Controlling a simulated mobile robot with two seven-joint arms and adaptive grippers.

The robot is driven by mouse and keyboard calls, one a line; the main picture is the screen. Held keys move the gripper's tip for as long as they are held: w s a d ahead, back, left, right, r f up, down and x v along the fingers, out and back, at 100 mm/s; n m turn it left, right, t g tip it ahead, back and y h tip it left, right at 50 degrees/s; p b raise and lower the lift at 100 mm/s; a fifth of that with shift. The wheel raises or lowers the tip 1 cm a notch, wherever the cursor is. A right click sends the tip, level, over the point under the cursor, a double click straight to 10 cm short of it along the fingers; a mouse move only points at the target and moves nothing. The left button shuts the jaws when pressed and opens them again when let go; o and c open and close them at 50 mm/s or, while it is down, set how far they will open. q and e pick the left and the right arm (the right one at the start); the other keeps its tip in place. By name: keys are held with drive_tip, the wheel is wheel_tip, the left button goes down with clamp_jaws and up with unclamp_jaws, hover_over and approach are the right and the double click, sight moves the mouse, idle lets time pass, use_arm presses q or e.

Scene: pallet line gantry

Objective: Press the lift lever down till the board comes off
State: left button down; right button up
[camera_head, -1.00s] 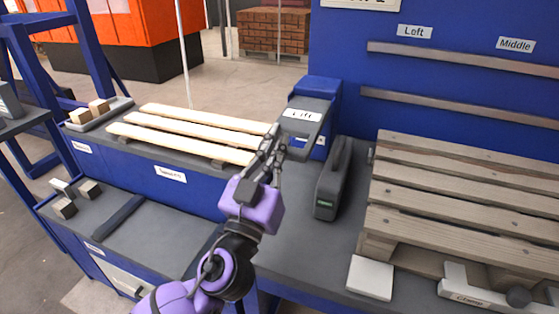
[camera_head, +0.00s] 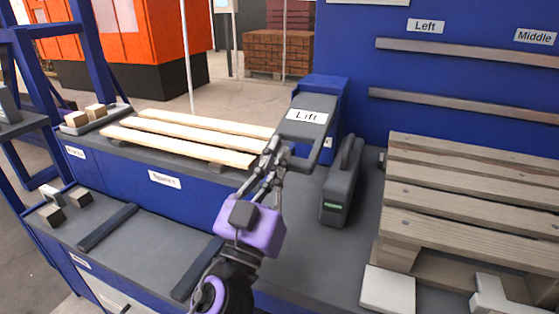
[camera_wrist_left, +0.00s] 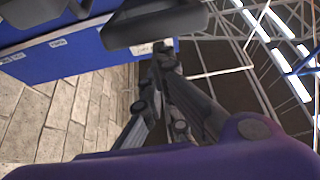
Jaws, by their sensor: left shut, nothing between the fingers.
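The lift lever (camera_head: 306,116) is a dark grey handle with a white "Lift" label, on a blue post at the back of the bench. Its loop-shaped end points toward me. My left gripper (camera_head: 272,146) is shut and empty, its fingertips at the left edge of the lever's end; I cannot tell whether they touch. In the left wrist view the shut fingers (camera_wrist_left: 160,55) show just below a dark grey bar, probably the lever. A weathered wooden pallet (camera_head: 470,190) stands at the right, its top boards lying flat. My right gripper is not in view.
A dark grey case (camera_head: 341,182) stands between the lever and the pallet. Pale new boards (camera_head: 190,138) lie on the bench at the left, behind a blue front. A white block (camera_head: 388,289) sits at the pallet's near corner. Wall rails (camera_head: 480,56) are above the pallet.

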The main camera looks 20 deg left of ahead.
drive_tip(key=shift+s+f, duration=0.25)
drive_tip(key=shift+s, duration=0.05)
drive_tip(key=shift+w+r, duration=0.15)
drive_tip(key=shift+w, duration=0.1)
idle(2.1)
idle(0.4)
